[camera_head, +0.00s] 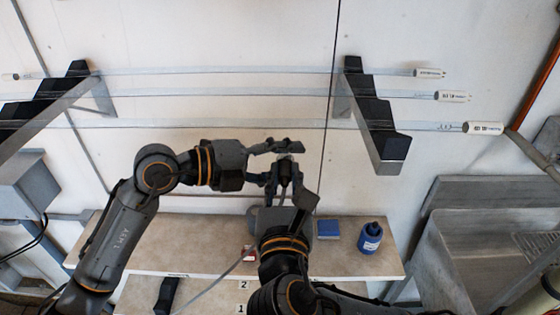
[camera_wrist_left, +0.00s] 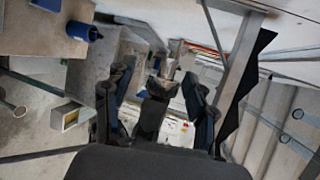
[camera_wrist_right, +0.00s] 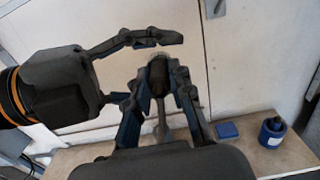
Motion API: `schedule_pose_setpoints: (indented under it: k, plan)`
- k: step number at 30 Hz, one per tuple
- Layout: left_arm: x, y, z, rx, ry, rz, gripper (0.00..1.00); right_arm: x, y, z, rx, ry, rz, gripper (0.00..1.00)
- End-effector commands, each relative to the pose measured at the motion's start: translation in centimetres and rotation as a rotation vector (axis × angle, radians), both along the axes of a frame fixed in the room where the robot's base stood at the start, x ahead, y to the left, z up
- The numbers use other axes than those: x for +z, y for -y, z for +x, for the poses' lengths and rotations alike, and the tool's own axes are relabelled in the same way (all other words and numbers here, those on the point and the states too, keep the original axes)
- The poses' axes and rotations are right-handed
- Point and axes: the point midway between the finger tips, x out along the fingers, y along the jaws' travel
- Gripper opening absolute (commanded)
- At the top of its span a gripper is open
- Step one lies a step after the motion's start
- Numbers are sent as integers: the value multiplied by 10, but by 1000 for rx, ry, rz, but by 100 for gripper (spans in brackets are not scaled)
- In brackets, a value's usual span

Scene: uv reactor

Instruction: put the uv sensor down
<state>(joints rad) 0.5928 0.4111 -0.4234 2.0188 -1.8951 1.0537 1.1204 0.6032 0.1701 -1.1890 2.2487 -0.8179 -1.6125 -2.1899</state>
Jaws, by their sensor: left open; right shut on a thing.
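The UV sensor (camera_wrist_right: 158,78), a dark cylindrical piece with a paler stem below it, is between the fingers of my right gripper (camera_wrist_right: 158,100), which is shut on it. In the head view the sensor is small and partly hidden by my right gripper (camera_head: 285,185), held in front of the wall above the shelf. My left gripper (camera_head: 283,162) comes in from the left and is open. Its two fingers lie on either side of the sensor's upper end in the head view; contact cannot be told. In the left wrist view a dark piece stands between my left gripper's (camera_wrist_left: 150,100) spread fingers.
The shelf (camera_head: 205,240) below carries a blue block (camera_head: 328,228), a blue bottle (camera_head: 370,238) and a small red-white item (camera_head: 249,253). A dark item (camera_head: 165,295) lies on a lower step. Glass tubes (camera_head: 230,127) on dark brackets (camera_head: 378,125) cross the wall above my grippers.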

Motion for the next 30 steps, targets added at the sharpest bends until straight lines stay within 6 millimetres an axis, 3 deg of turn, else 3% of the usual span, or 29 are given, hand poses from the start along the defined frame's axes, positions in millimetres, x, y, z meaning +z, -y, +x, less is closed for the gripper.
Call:
schedule_pose_setpoints:
  k: [1,9,10,11,14,24,30]
  plan:
    - [0,0,0,0,0,0,52,0,0,0,0,1,0,0]
    - [0,0,0,0,0,1,0,1,0,0,0,2,1,0]
    - [0,0,0,0,0,1,0,1,0,0,0,2,1,0]
    - [0,0,0,0,0,1,0,1,0,0,0,2,1,27]
    - [0,0,0,0,0,0,0,1,0,0,0,2,1,48]
    - [0,0,0,0,0,-1,0,0,0,-2,1,0,0,48]
    - [1,0,0,0,0,-1,0,-1,-1,-23,4,-2,1,48]
